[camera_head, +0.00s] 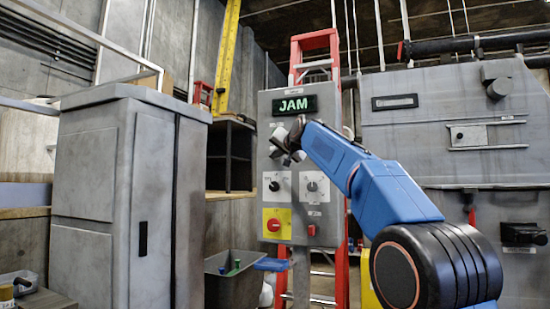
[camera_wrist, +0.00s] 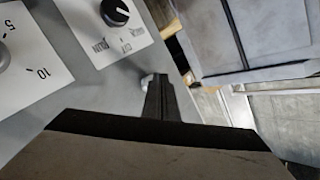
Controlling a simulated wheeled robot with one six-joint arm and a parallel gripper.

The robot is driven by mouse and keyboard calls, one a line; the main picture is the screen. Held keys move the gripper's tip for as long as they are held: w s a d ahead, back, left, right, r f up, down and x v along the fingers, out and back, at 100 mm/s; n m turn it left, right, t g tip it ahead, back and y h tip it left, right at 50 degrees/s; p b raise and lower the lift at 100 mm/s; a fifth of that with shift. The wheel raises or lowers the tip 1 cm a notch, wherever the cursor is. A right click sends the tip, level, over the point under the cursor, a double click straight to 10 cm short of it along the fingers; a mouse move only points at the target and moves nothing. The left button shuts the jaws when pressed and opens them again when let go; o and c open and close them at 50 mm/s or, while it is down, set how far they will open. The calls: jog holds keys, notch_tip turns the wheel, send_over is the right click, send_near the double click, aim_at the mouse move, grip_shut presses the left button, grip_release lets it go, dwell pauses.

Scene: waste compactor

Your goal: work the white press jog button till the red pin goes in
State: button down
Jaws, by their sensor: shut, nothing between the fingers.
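A grey control panel (camera_head: 262,215) stands upright in the middle of the head view, with a lit display (camera_head: 294,105) reading JAM. My gripper (camera_head: 290,143) is at the panel's upper part, just below the display. In the wrist view its fingers (camera_wrist: 160,80) are shut and empty. A small white button (camera_wrist: 147,80) shows beside the fingertips, partly hidden by them; I cannot tell whether they touch it. In the head view I cannot make out this button behind my gripper. A small red upright piece (camera_head: 472,216) shows at the grey machine; I cannot tell if it is the pin.
Two dials on white plates, the left dial (camera_head: 275,186) and right dial (camera_head: 312,186), sit below my gripper. Lower are a red stop button (camera_head: 274,225) on yellow and a small red square (camera_head: 311,230). A grey cabinet (camera_head: 88,180) stands left, a bin (camera_head: 232,285) below.

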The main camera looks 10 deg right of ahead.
jog(key=shift+s+a, duration=0.3)
jog(key=shift+s, duration=0.2)
jog(key=s+a, duration=0.1)
jog(key=s, duration=0.1)
jog(key=s+a, duration=0.2)
dwell(0.5)
jog(key=shift+s, duration=0.1)
dwell(0.3)
jog(key=s+d+f+n+g+h, duration=0.1)
jog(key=s+d+f+n+g, duration=0.1)
jog(key=s+f, duration=1.6)
jog(key=s+d+f+n+g, duration=0.1)
jog(key=s+f+g, duration=0.4)
jog(key=s+f, duration=1.3)
jog(key=s+d+f+n+g+h, duration=0.1)
jog(key=s+d+f+g, duration=0.3)
jog(key=s+f, duration=1.4)
notch_tip(320, 180, down, 8)
jog(key=shift+r+n+h, duration=0.2)
jog(key=shift+n+h, duration=0.1)
jog(key=shift+n, duration=0.5)
jog(key=shift+d, duration=0.1)
